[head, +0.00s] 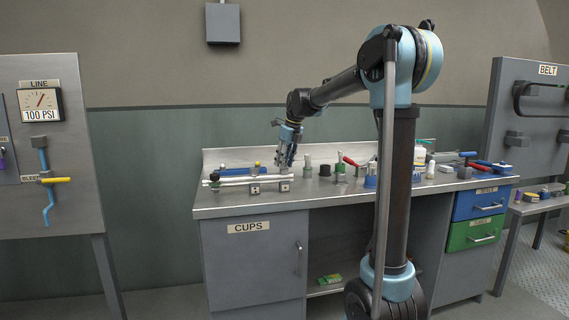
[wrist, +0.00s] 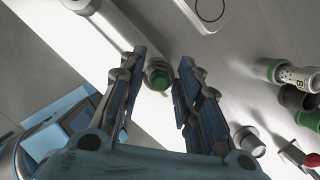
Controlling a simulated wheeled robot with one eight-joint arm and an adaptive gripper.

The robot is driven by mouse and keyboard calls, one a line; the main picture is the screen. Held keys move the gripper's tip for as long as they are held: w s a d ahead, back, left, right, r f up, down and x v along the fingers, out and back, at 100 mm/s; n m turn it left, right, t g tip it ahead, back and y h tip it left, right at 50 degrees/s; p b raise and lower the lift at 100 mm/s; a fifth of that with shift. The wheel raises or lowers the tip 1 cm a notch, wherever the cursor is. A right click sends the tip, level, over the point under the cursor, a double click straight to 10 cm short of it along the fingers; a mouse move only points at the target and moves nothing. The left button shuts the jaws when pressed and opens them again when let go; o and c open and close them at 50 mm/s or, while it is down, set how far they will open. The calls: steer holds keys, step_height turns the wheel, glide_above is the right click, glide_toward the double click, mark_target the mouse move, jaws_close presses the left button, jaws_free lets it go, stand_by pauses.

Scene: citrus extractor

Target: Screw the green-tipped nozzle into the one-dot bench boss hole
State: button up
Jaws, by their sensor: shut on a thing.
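My gripper (head: 287,158) is above the left part of the bench in the head view, pointing down. In the wrist view its two fingers (wrist: 160,88) stand on either side of a green-ringed grey piece, which looks like the green-tipped nozzle (wrist: 158,76), seen nearly end-on. The gripper is shut on it. In the head view the nozzle is too small to make out. Two grey boss blocks with small pale labels sit at the bench front, a left block (head: 254,188) and a right block (head: 284,186). Their dots and holes cannot be read.
Green and dark cylinders (head: 340,174) stand to the right, by a red-handled tool (head: 350,161). They also show at the right of the wrist view. More tools crowd the bench's right end.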

steer(key=shift+w, duration=0.1)
steer(key=shift+m+t, duration=0.3)
steer(key=shift+m, duration=0.6)
steer(key=shift+c, duration=0.2)
steer(key=shift+o, duration=0.3)
steer(key=shift+m+h, duration=0.4)
steer(key=shift+m, duration=0.4)
steer(key=o, duration=0.4)
steer(key=shift+w+f, duration=0.1)
